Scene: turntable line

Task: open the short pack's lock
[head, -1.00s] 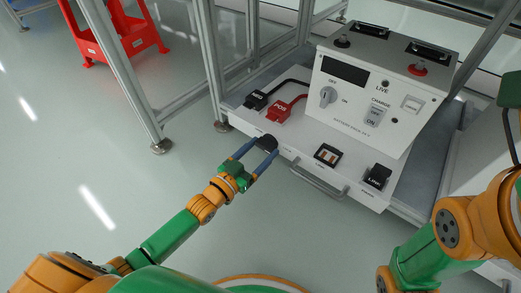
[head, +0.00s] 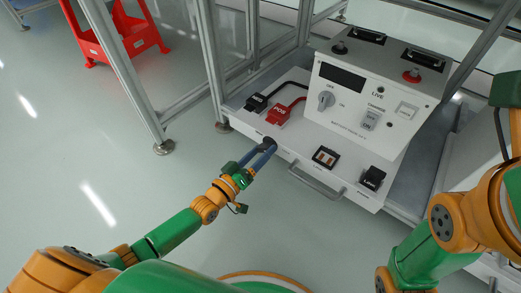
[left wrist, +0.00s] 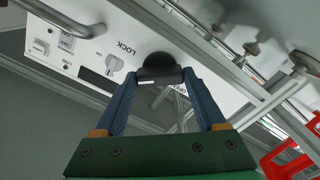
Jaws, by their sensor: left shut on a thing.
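The white battery pack (head: 360,92) stands on a white drawer-like base (head: 300,150) in the head view. A dark round lock knob (head: 268,143) sits at the base's front left edge. My left gripper (head: 262,150) is shut on this knob, one finger on each side. The left wrist view shows the dark knob (left wrist: 159,70) between the blue fingertips, beside the printed word LOCK. The fingers hide part of the knob in the head view. My right arm shows at the right edge, but its gripper is out of view.
A black plug (head: 256,102) and a red POS plug (head: 278,114) with cables lie behind the knob. A bar handle (head: 317,182), a small window (head: 326,157) and a black block (head: 372,177) are to the right. Metal frame posts (head: 207,65) stand at the left.

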